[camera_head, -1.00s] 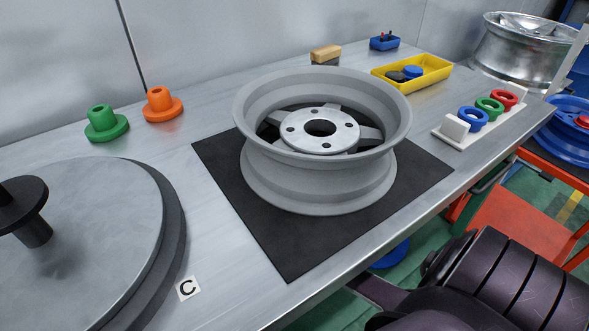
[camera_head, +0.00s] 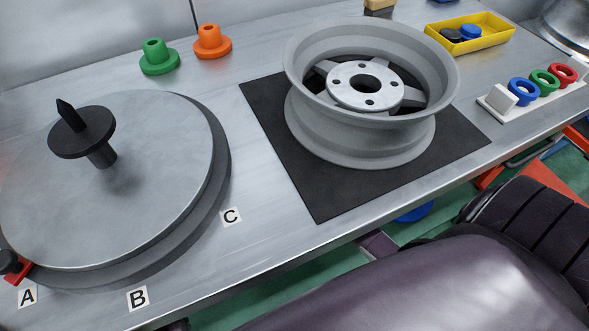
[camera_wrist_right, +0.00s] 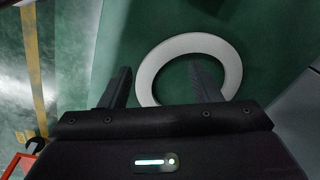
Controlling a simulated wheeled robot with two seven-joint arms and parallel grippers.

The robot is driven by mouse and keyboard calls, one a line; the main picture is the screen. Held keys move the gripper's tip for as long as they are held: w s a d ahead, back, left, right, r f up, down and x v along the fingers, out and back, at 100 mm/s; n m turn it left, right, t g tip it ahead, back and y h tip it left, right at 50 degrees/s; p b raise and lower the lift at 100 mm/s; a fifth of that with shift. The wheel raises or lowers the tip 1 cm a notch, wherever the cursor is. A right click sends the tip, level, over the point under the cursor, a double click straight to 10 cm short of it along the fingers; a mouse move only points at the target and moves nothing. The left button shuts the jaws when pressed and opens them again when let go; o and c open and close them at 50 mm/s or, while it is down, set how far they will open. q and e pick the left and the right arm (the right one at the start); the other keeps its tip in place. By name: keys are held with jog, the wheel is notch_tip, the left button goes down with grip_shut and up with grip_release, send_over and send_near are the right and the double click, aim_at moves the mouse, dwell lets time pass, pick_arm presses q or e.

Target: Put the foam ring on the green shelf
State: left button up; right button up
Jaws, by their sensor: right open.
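The foam ring (camera_wrist_right: 148,76) is a pale, flat ring lying on a dark green surface (camera_wrist_right: 270,45) in the right wrist view. I cannot tell whether that surface is the green shelf. My right gripper (camera_wrist_right: 163,80) is open. In the picture its left finger is outside the ring, and its right finger overlaps the ring's opening, so the ring's left side shows between them. Whether the fingers reach down to the ring is unclear. Neither ring nor right gripper shows in the head view. My left gripper is not in view.
The metal bench holds a grey wheel (camera_head: 310,125) on a black mat (camera_head: 272,105), a round plate (camera_head: 130,205) with a black spindle (camera_head: 82,132), green (camera_head: 158,58) and orange (camera_head: 212,43) flanged parts, and a yellow tray (camera_head: 438,38). A white strip (camera_head: 505,113) carries coloured rings.

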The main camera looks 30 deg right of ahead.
jog(key=s+a+r+n, duration=0.3)
jog(key=a+r+n, duration=0.1)
jog(key=n, duration=0.4)
jog(key=s+a+r+n+t+y, duration=0.1)
jog(key=s+a+r+n, duration=0.2)
jog(key=r+n, duration=0.4)
jog(key=a+n, duration=0.1)
jog(key=n, duration=0.1)
jog(key=shift+s+a+r+n, duration=0.15)
jog(key=shift+s+r+n, duration=0.05)
jog(key=shift+r+n, duration=0.1)
